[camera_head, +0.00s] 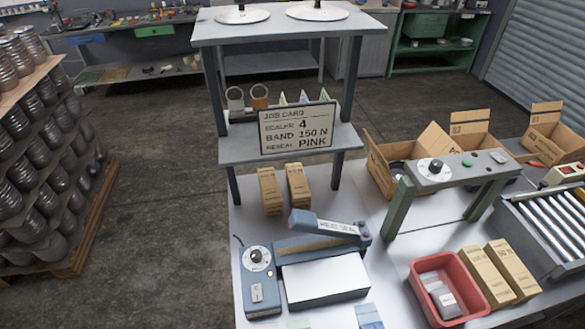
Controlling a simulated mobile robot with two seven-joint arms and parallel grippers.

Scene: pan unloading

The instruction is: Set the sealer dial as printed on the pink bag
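The blue sealer (320,247) stands on the light table, with a raised arm labelled "HEAT SEAL". Its dial (256,255) is a black knob on a white disc, on the control box at left; the setting is too small to read. A job card (298,128) on the shelf reads "SEALER 4", "BAND 150 N", "RESEAL PINK". A pale blue bag (368,315) and a greenish one (299,323) lie at the table's front edge, partly cut off. I cannot make out a pink bag for sure. Neither gripper is in view.
A red bin (426,301) holds grey packets. Brown cartons (487,276) stand beside it. A second dial (436,168) sits on a green-legged stand. Open cardboard boxes and a roller conveyor (553,230) are at right. Stacked cans fill the left.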

